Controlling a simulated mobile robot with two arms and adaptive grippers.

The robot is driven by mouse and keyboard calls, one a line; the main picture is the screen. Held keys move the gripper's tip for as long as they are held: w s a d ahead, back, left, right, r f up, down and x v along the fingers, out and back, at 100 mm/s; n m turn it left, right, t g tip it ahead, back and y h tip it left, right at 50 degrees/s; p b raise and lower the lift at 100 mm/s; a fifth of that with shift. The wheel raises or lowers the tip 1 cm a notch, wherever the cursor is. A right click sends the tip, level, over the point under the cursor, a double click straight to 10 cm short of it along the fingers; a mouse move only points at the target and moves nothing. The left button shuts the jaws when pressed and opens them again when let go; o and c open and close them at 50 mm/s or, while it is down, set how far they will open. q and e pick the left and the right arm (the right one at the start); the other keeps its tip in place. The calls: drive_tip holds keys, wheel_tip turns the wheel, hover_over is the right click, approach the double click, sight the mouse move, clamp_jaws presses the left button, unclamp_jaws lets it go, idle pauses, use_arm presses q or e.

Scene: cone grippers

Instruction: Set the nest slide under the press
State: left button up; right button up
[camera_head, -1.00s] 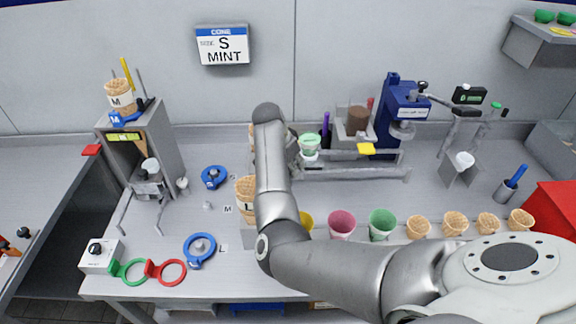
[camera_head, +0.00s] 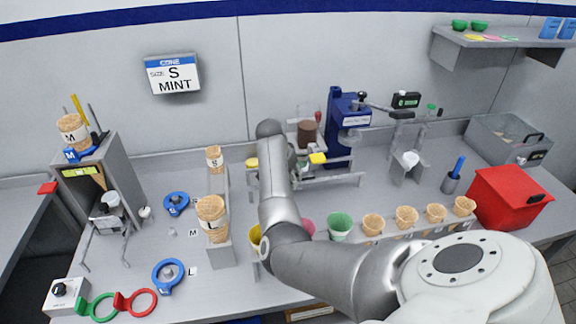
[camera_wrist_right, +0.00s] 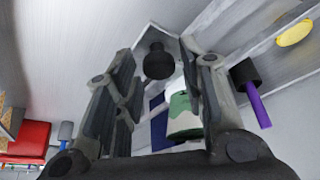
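The blue press (camera_head: 345,125) stands at the back of the bench, right of my right arm. Grey rails (camera_head: 335,180) with a yellow tab (camera_head: 318,158) lie in front of it; I cannot tell clearly which part is the nest slide. A white-and-green cup (camera_wrist_right: 184,115) shows in the right wrist view, beside the right finger. My right gripper (camera_wrist_right: 160,62) is open, with a black round knob (camera_wrist_right: 157,61) seen between its fingertips; contact cannot be told. In the head view my arm hides most of this gripper. My left gripper is not in view.
A cone stand (camera_head: 218,247) is left of my arm. Colored cups and a row of cones (camera_head: 407,217) line the front. A red box (camera_head: 505,197) stands at the right. A purple rod (camera_wrist_right: 256,103) is right of the gripper in the wrist view.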

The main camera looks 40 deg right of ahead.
drive_tip(key=shift+o, duration=0.3)
drive_tip(key=v, duration=1.2)
drive_tip(key=shift+s+f, duration=0.1)
